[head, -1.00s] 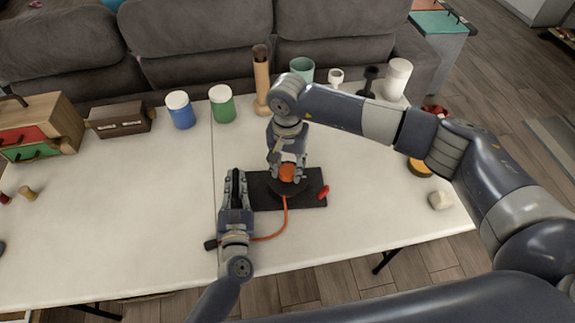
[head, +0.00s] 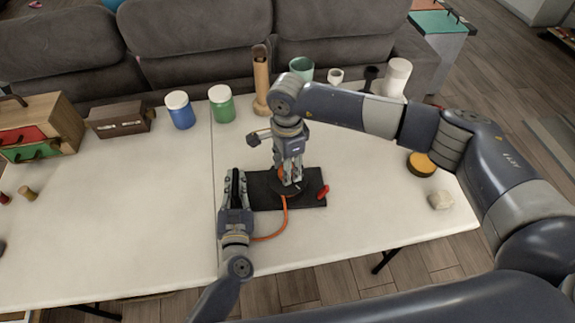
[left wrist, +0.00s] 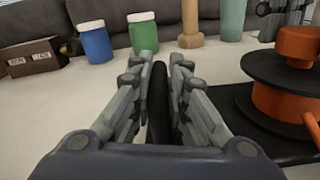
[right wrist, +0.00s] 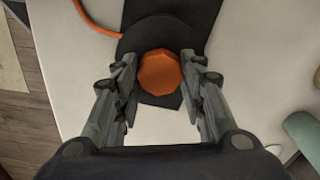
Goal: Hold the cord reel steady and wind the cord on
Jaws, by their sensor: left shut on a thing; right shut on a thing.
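The cord reel has black discs and an orange drum (left wrist: 285,103), and stands on a black base plate (head: 312,200). Its orange top knob (right wrist: 160,72) sits between the fingertips of my right gripper (right wrist: 160,68), which is shut on it from above. My left gripper (head: 236,185) is shut on a black upright grip (left wrist: 158,105) at the left end of the base. The orange cord (head: 272,233) leaves the reel at the front and curves left toward my left gripper. Its far end is hidden there. A red lever-like part (head: 323,191) is at the base's right end.
Blue (head: 180,112) and green (head: 222,105) jars, a brown box (head: 120,120) and a wooden post (head: 261,85) stand along the back. A yellow-topped round thing (head: 421,164) and a pale block (head: 440,201) lie right.

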